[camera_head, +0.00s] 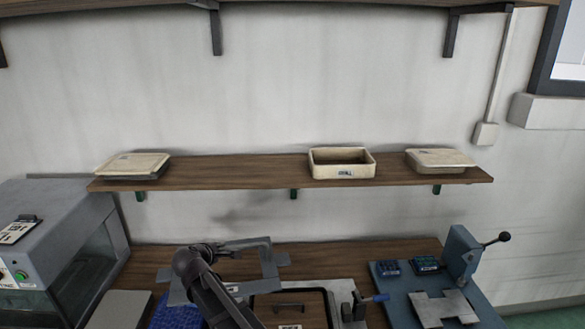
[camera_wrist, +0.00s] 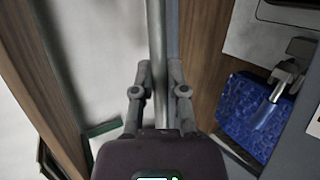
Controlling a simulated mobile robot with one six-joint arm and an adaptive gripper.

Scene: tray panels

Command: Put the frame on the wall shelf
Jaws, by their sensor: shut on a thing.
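The grey metal frame (camera_head: 268,266) is held above the workbench, in front of the wall and lower in the head view than the shelf. My gripper (camera_head: 214,250) is shut on one of its bars. In the wrist view the bar (camera_wrist: 157,45) runs between the two fingers of my gripper (camera_wrist: 160,92). My arm hides part of the frame in the head view. The wall shelf (camera_head: 240,172) is a brown board on green brackets. It has a bare stretch left of its middle. A brown board, likely the shelf (camera_wrist: 42,80), shows at the left of the wrist view.
A lidded box (camera_head: 135,163) stands at the shelf's left, an open cream box (camera_head: 342,173) right of middle, another lidded box (camera_head: 440,160) at the right. A grey machine (camera_head: 65,235) and a blue lever fixture (camera_head: 462,255) flank the bench (camera_head: 330,260). A blue mat (camera_wrist: 255,112) lies below.

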